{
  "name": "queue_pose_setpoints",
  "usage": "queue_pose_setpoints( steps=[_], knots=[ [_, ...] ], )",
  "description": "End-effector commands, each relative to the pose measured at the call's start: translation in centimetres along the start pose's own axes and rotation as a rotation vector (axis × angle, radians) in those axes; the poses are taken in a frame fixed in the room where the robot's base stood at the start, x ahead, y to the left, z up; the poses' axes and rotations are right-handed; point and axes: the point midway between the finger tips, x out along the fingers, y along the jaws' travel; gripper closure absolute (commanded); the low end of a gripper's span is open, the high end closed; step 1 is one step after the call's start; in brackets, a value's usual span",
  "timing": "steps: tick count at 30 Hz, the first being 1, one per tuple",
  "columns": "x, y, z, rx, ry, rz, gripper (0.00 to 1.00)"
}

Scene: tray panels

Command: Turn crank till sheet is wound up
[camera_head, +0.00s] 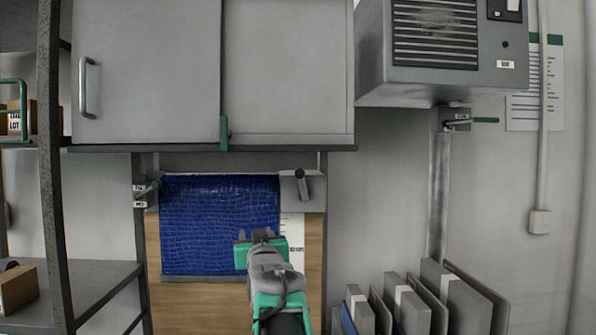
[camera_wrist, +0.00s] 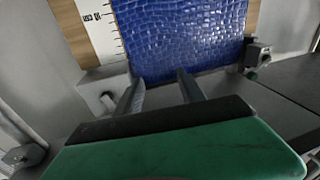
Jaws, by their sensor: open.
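A blue crocodile-textured sheet (camera_head: 220,222) hangs unrolled over a wooden board below the grey cupboard. It also shows in the wrist view (camera_wrist: 180,35). At its top right is a grey housing with a dark, short lever (camera_head: 303,186); the housing shows in the wrist view (camera_wrist: 104,88) at left. At its top left is a bracket with a green-tipped handle (camera_head: 148,189), seen small in the wrist view (camera_wrist: 258,55). My gripper (camera_head: 258,236) is open and empty, in front of the sheet's lower right, apart from both handles. Its two fingers (camera_wrist: 159,88) show clearly spread in the wrist view.
A white scale strip (camera_head: 292,240) runs down beside the sheet's right edge. Several upright panels (camera_head: 440,300) stand at lower right. A dark shelf rack (camera_head: 55,200) is at left; the cupboard (camera_head: 290,65) overhangs.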

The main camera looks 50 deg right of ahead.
Motion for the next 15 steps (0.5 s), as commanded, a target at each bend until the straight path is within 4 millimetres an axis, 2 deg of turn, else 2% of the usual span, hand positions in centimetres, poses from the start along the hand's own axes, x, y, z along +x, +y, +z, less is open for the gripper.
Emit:
queue_pose_setpoints(
  steps=[1, 3, 6, 10, 15],
  knots=[
    [0.6, 4.2, -3.4, -0.013, 0.089, 0.064, 0.53],
    [0.6, 8.3, -7.1, -0.034, 0.202, 0.126, 0.53],
    [0.2, 11.5, -10.1, -0.056, 0.295, 0.173, 0.53],
    [1.0, 12.5, -11.5, -0.063, 0.323, 0.185, 0.53],
    [4.1, 12.9, -12.7, -0.062, 0.320, 0.183, 0.53]
  ],
)
